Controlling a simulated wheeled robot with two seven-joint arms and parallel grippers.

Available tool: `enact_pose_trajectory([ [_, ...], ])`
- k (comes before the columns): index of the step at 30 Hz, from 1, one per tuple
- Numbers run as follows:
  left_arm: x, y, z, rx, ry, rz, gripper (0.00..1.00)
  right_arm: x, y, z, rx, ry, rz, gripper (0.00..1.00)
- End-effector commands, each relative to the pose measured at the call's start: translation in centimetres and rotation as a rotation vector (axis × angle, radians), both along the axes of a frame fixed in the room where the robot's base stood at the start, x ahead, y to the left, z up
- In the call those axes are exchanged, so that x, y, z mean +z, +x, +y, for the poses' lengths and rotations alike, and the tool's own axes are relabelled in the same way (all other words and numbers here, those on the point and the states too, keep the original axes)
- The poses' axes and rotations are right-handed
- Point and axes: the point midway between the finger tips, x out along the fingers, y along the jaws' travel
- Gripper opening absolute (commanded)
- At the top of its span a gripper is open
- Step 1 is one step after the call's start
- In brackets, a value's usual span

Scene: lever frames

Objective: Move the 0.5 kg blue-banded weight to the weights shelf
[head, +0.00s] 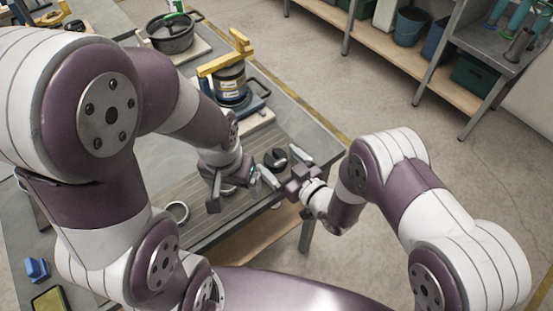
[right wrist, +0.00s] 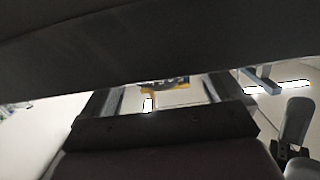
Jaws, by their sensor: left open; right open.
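I cannot make out a weight with a clear blue band in either view. A small dark round object (head: 275,158) lies near the table's right edge, between my two grippers; its band, if any, is too small to tell. My left gripper (head: 238,188) is open and points down over the grey ribbed part of the table (head: 195,205). Nothing shows between its fingers. My right gripper (head: 293,180) is open at the table's right edge, just right of the dark object. The right wrist view is mostly filled by dark surfaces, and no weight shows there. I cannot tell which surface is the weights shelf.
A dark pot (head: 170,36) stands at the back of the table. A labelled dark canister (head: 230,84) stands beside a yellow frame (head: 225,62). A metal ring (head: 177,212) lies left of my left gripper. Shelving with bins (head: 410,27) stands across open floor (head: 310,75).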

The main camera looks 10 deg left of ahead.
Motion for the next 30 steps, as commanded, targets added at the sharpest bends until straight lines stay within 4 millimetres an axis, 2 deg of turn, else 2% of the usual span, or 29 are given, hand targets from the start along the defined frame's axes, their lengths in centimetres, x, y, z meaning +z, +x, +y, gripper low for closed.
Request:
enact_pose_trajectory([
  [6,0.5,0.0,0.0,0.000,0.000,0.000,0.90,-0.6,2.2,2.8,0.001,-0.001,0.001,0.94],
  [13,0.5,0.0,0.0,0.000,0.000,0.000,0.90,-0.7,2.4,3.1,-0.001,-0.001,0.000,0.94],
  [14,0.5,0.0,0.0,0.000,0.000,0.000,0.90,-0.7,2.4,3.1,-0.001,0.000,0.001,0.91],
  [18,0.5,0.0,0.0,0.000,0.000,0.000,0.90,-0.7,2.4,3.1,-0.001,0.000,0.001,0.45],
  [21,0.5,0.0,0.0,0.000,0.000,0.000,0.90,-0.6,2.5,3.1,-0.001,0.001,-0.001,0.16],
  [30,0.5,0.0,0.0,0.000,0.000,0.000,0.90,-0.1,2.5,3.1,-0.001,0.001,-0.002,0.16],
])
